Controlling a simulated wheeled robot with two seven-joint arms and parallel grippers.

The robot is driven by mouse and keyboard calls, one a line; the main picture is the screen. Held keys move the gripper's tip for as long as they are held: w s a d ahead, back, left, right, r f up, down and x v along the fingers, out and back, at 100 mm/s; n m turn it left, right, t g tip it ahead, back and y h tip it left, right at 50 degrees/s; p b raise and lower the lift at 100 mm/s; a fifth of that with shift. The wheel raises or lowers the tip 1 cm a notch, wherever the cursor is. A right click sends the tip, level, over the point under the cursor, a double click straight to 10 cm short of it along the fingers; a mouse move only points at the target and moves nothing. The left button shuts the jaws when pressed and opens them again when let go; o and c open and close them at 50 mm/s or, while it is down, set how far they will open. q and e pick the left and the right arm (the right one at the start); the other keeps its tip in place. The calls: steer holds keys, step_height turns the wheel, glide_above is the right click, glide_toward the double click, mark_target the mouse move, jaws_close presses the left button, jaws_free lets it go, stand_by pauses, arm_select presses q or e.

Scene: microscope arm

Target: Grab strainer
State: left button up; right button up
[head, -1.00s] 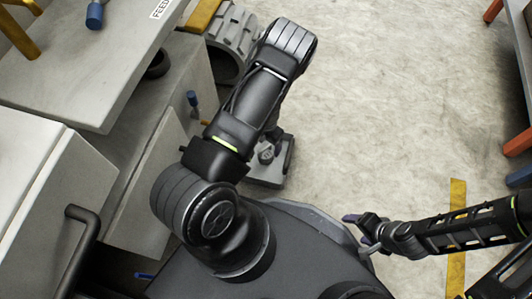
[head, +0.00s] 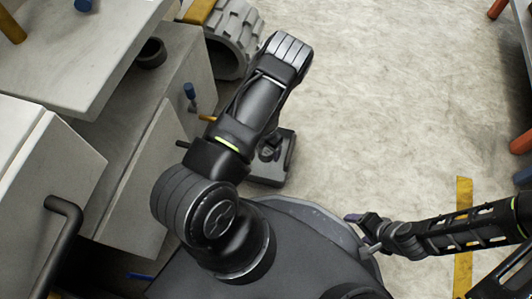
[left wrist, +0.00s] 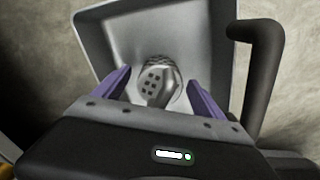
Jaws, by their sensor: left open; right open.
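In the left wrist view a small metal piece with square holes, which looks like the strainer (left wrist: 156,84), lies in a grey metal tray or basin (left wrist: 97,28). My left gripper (left wrist: 160,78) is open, its purple fingers on either side of the strainer and apart from it. Whether they reach down beside it I cannot tell. In the head view my left arm hides most of that hand, and I cannot make out the strainer there. My right gripper (head: 362,233) is open and empty at the lower right, over the edge of my base.
A thick dark bar handle (left wrist: 265,60) stands close right of the tray in the left wrist view. In the head view, grey cabinets (head: 160,130) with a dark handle (head: 68,215) fill the left. A ridged grey wheel (head: 235,40) stands behind.

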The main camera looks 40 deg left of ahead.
arm_select(q)
steer(key=shift+c, duration=0.5)
steer(key=c, duration=1.4)
steer(key=shift+c, duration=0.2)
step_height(320, 180, up, 10)
steer(key=p, duration=0.5)
